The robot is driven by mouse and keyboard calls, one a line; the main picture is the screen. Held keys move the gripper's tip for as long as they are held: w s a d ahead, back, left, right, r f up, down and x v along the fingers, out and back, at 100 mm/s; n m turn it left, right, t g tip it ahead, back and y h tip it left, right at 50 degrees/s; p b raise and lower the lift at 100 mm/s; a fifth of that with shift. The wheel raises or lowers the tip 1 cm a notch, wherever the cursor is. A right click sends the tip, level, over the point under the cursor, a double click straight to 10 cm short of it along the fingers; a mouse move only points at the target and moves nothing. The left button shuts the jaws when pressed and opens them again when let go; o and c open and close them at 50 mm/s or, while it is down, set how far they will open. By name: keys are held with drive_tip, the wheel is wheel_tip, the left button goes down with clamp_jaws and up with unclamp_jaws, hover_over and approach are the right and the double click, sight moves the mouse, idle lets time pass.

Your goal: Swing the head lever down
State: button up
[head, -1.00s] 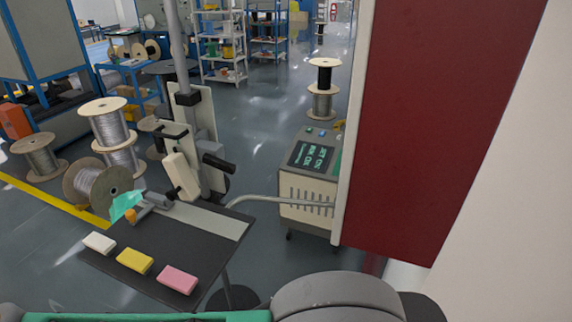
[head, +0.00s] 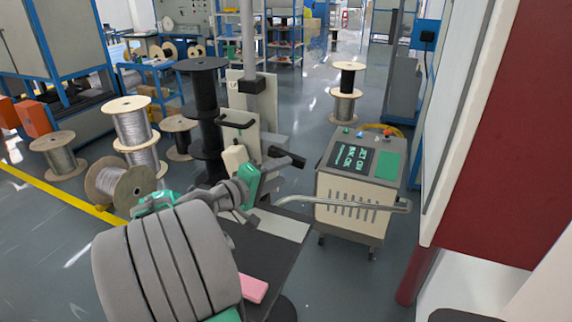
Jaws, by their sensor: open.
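A print head stand with a grey post (head: 249,40) rises behind the dark worktable (head: 268,245). It carries a cream head box (head: 234,158) and a black bar handle (head: 290,156) sticking out to the right, which looks like the head lever. My arm reaches in from the lower left. My gripper (head: 264,178), with a teal part, is just below and left of the black handle. Its jaws are open. Its fingers are small and partly hidden, and I cannot tell whether they touch the handle. A pink block (head: 253,288) shows on the table beside my arm.
A cream printer cabinet (head: 350,200) with a lit screen stands to the right, with a curved grey pipe (head: 345,203) before it. Wire spools (head: 118,185) stand at left. A red and white panel (head: 490,160) borders the right. Floor is open behind the cabinet.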

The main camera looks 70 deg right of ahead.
drive_tip(key=shift+s+d+r+g, duration=0.15)
drive_tip(key=shift+s+r+g, duration=0.15)
drive_tip(key=shift+s, duration=0.15)
drive_tip(key=shift+s+d+r+g, duration=0.15)
drive_tip(key=shift+s+g, duration=0.15)
drive_tip(key=shift+s, duration=0.1)
drive_tip(key=shift+s+d+r, duration=0.2)
drive_tip(key=shift+s+d, duration=0.05)
drive_tip(key=p+x, duration=0.1)
drive_tip(key=x, duration=0.6)
drive_tip(key=shift+c, duration=0.4)
clamp_jaws()
